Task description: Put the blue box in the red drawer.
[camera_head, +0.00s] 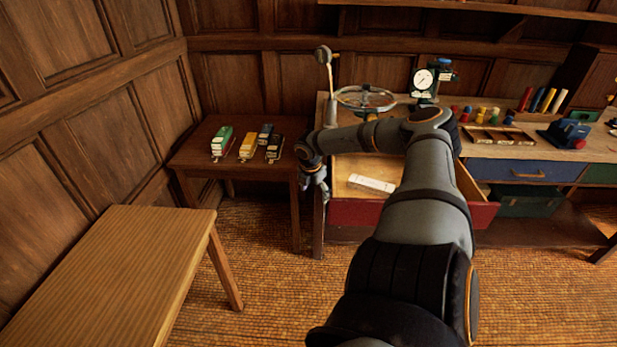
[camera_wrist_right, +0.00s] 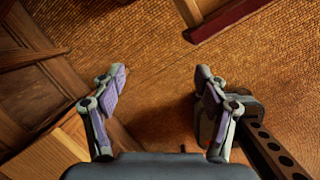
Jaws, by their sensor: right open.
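The blue box (camera_head: 265,132) appears to be the small dark box with a blue top, standing on the small dark table among other boxes. The red drawer (camera_head: 350,212) is pulled open under the workbench, and a white box (camera_head: 371,184) lies inside it. My right arm crosses in front of part of the drawer. My right gripper (camera_head: 318,186) hangs by the drawer's left side, right of the small table. In the wrist view it is open and empty (camera_wrist_right: 157,76) above the floor, with a red drawer edge (camera_wrist_right: 228,17) beyond. My left gripper is not visible.
Green (camera_head: 222,139), yellow (camera_head: 248,144) and black (camera_head: 275,148) boxes stand close by the blue one on the dark table (camera_head: 195,152). A wooden bench (camera_head: 120,265) is at front left. A blue drawer (camera_head: 520,170) is shut. The bench top holds a gauge (camera_head: 424,80) and small parts.

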